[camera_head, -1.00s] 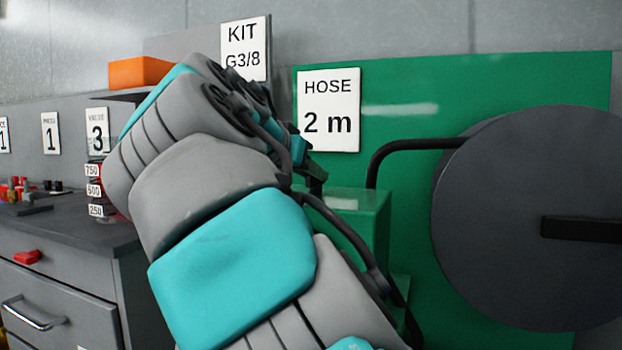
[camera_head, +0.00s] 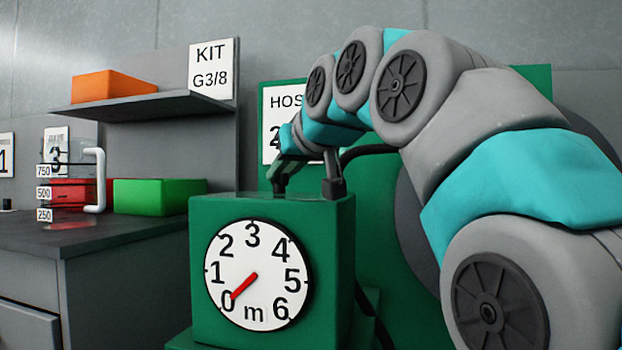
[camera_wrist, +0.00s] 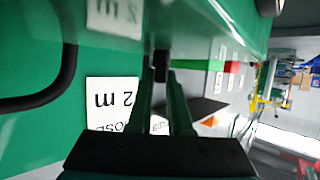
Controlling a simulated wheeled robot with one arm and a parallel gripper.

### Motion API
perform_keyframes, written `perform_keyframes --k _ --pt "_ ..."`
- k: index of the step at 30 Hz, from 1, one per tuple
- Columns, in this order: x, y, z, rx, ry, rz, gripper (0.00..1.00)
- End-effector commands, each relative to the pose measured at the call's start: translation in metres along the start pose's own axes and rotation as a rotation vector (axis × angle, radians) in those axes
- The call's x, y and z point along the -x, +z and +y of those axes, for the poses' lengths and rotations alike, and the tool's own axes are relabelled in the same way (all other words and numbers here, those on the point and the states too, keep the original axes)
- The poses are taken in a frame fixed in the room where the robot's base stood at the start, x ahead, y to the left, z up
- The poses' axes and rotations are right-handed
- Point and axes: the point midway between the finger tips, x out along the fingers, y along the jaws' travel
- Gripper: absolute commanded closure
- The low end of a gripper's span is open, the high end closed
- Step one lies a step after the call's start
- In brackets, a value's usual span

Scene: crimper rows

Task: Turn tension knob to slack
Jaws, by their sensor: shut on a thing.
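A green box (camera_head: 275,235) carries a round white dial (camera_head: 228,262), numbered 0 to 6 with an "m". Its red pointer (camera_head: 243,286) points down-left at 0. My arm reaches in from the right, its dark end just above the box top. In the wrist view my gripper (camera_wrist: 160,82) has its fingers nearly together on a small dark piece (camera_wrist: 161,62), probably the tension knob, by a glossy green surface. The fingers mostly hide it; its setting and any slack mark are not readable.
A "HOSE 2 m" sign (camera_wrist: 112,103) hangs on the green panel. A dark pipe (camera_head: 368,150) and a dark reel (camera_head: 413,225) stand behind my arm. At left are a counter (camera_head: 95,232), green block (camera_head: 160,196), clear graduated container (camera_head: 70,190) and shelf (camera_head: 150,104) with an orange box (camera_head: 112,86).

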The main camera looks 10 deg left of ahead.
Motion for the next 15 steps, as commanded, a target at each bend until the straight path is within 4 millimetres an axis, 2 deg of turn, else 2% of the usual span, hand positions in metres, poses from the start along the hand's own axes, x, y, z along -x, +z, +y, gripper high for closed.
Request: perform_keyframes --k 9,15 --pt "-0.0009 -0.0029 0.0052 0.109 -0.273 0.000 1.00" --pt "-0.0020 -0.0031 0.0062 0.163 -0.396 -0.001 1.00"
